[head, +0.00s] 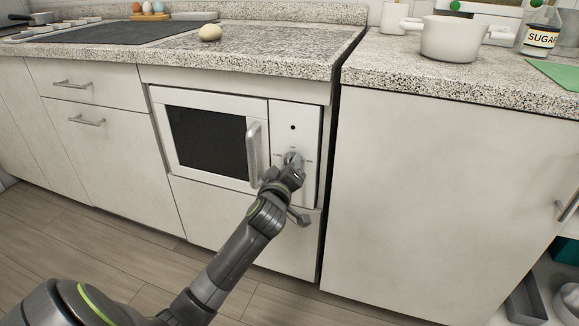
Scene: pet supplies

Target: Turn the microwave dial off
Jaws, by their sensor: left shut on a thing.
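The white microwave (202,135) is built in under the counter. Its door with the dark window is closed and has an upright silver handle (254,150). Its control panel (294,116) is on the right, with a small dark dot near the top. My left gripper (292,161) is at the dial on this panel, shut on it. The dial is mostly hidden behind the gripper, so I cannot tell its angle. The right gripper is not in view.
The granite counter above holds a dark cooktop (113,33), a round beige item (210,32), a white pot (451,39) and a sugar jar (541,38). A drawer handle (299,217) sits below the panel. The wooden floor in front is clear.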

